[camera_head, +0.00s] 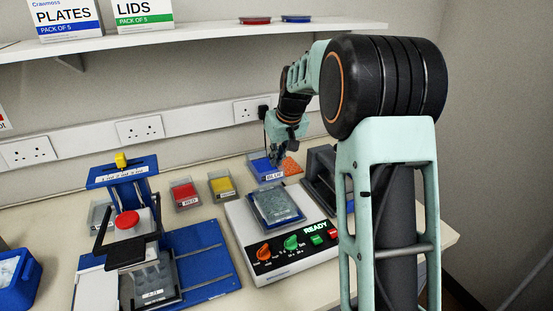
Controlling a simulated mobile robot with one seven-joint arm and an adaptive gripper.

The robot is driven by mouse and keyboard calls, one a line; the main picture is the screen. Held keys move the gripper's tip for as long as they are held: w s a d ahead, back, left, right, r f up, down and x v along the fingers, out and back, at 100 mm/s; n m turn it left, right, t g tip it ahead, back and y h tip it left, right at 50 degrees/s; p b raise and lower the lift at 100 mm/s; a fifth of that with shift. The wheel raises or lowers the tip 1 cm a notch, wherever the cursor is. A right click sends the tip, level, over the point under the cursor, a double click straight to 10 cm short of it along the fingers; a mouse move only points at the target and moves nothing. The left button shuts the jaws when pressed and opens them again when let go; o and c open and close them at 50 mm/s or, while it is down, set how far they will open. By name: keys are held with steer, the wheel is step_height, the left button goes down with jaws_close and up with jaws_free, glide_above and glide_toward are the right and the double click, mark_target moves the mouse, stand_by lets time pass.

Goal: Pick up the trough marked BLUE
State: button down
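The trough marked BLUE (262,168) stands on the bench near the back, with blue in it and a white label on its front. My gripper (276,158) points down at the trough's right side, close to it or touching it; I cannot tell which. The fingers are small and dark here, and part of the trough's back right is hidden behind them. Whether the fingers are open or shut on the trough wall does not show.
A red trough (185,194) and a yellow trough (221,186) stand to the left. An orange item (291,167) is close on the right, beside a dark grey stand (321,169). A white READY device (262,237) is in front. A shelf (200,34) runs above.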

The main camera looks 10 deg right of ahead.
steer(key=shift+r, duration=0.1)
steer(key=shift+r+p, duration=1.15)
steer(key=shift+r, duration=0.3)
